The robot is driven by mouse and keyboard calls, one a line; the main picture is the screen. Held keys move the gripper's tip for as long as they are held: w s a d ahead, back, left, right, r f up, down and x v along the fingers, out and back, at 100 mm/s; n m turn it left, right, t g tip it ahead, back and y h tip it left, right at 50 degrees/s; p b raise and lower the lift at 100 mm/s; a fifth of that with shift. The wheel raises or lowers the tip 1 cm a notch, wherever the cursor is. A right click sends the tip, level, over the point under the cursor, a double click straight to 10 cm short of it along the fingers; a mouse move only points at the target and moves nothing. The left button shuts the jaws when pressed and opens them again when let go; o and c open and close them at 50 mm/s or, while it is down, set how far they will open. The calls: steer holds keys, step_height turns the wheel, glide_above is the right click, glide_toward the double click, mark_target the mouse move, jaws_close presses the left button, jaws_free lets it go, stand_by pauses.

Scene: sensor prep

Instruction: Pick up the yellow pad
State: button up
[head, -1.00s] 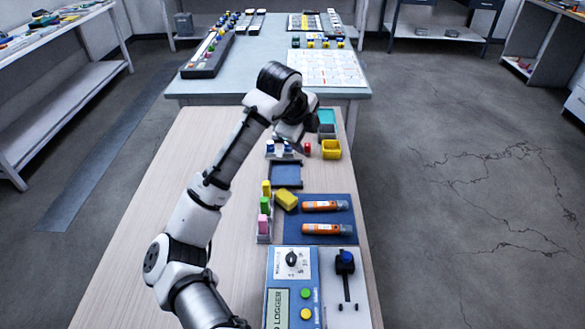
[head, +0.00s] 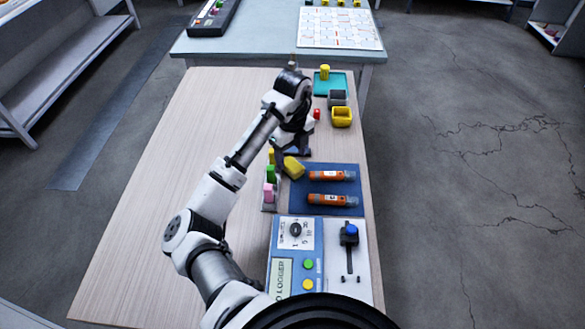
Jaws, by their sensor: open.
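A narrow yellow piece (head: 271,156) stands upright in the far slot of a small rack, behind a green piece (head: 271,172) and a pink piece (head: 269,192). A larger yellow block (head: 294,168) lies tilted beside it, at the far left corner of the blue mat (head: 330,179). I cannot tell for sure which is the pad. My gripper (head: 292,150) is open and empty, hanging just beyond the yellow things. Its fingertips are small and partly hidden by my arm, so contact cannot be told.
Two orange tubes (head: 331,175) lie on the blue mat. A data logger (head: 294,255) stands nearer. A yellow bin (head: 342,117), a grey bin (head: 337,98) and a teal tray (head: 322,84) are at the far right. The wooden table's left side (head: 150,190) is clear.

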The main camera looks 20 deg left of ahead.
mark_target(293, 164)
steer(key=shift+w+d+f+p, duration=0.1)
steer(key=shift+f+p, duration=0.15)
steer(key=shift+f, duration=0.6)
steer(key=shift+w+a+f+p, duration=0.1)
steer(key=shift+w+f+p, duration=0.1)
steer(key=shift+f, duration=0.7)
steer(key=shift+w+d+f+p, duration=0.1)
steer(key=shift+f+p, duration=0.15)
steer(key=shift+f, duration=0.6)
steer(key=c, duration=1.1)
steer(key=shift+c, duration=0.2)
steer(key=shift+r, duration=0.1)
step_height(293, 164, up, 20)
steer(key=b, duration=0.1)
